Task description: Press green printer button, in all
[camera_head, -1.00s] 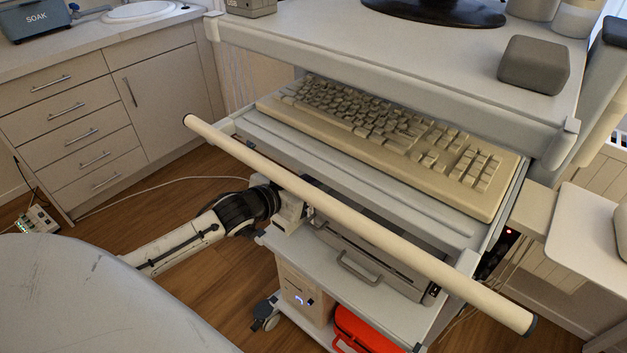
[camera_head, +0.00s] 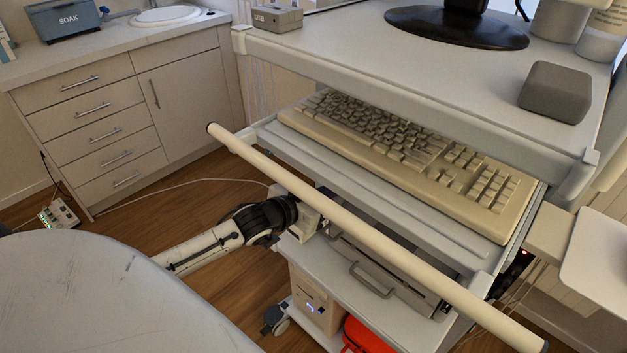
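A grey device with a handle, which looks like the printer (camera_head: 350,262), sits on the shelf below the keyboard. The cart's shelf and push bar cover much of it. I cannot make out a green button on it. My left arm comes in from the left, low beside the cart. My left gripper (camera_head: 311,216) is at the printer's left end, behind the push bar. Its fingers are hidden, so I cannot see whether it is open or touching the printer. My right gripper is not in view.
The cart's long push bar (camera_head: 365,230) crosses in front. A beige keyboard (camera_head: 415,165) lies on the shelf above. A beige computer box (camera_head: 315,302) and a red object (camera_head: 365,335) are below. A cable runs over the floor at left. A power strip (camera_head: 58,213) lies there.

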